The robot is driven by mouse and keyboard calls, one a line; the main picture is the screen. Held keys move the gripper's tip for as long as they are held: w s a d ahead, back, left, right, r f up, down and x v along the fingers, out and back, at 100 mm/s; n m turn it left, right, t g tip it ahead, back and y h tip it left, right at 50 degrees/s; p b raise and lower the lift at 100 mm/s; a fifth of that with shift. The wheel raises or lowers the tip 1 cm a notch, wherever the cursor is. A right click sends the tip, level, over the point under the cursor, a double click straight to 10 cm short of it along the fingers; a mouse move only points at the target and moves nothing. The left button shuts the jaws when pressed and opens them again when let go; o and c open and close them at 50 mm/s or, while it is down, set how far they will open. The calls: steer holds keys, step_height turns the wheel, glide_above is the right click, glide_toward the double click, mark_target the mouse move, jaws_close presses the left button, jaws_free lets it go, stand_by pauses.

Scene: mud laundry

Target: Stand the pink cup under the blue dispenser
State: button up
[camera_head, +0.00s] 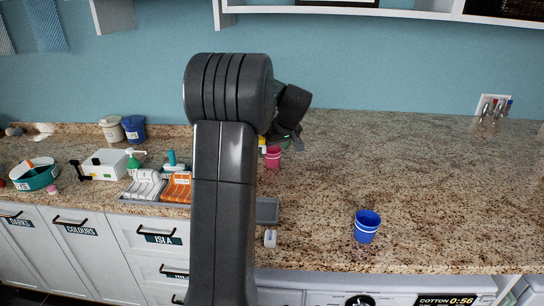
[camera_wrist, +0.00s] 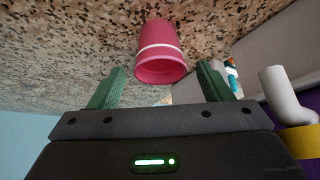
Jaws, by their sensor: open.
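The pink cup (camera_head: 273,157) stands on the granite counter, just behind my arm in the head view. In the wrist view the pink cup (camera_wrist: 160,42) has a white band and its opening is turned toward me. My gripper (camera_wrist: 160,85) is open, with its green fingers spread apart and the cup just beyond and between their tips. In the head view my gripper (camera_head: 290,143) is close to the cup and partly hidden by my wrist. I cannot clearly pick out the blue dispenser. A purple body with a yellow collar and white spout (camera_wrist: 282,95) is beside my gripper.
A blue cup (camera_head: 367,228) stands near the counter's front edge. The counter's right side is mostly clear.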

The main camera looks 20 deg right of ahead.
mark_target(271, 155)
steer(key=b+v, duration=0.1)
steer(key=v, duration=0.6)
steer(key=shift+r, duration=0.2)
steer(key=p+x, duration=0.2)
steer(key=x, duration=1)
steer(key=shift+f+p, duration=0.25)
steer(key=shift+p, duration=0.1)
step_height(271, 155, up, 3)
steer(key=shift+s+r+b, duration=0.15)
steer(key=shift+b, duration=0.3)
steer(key=shift+r, duration=0.4)
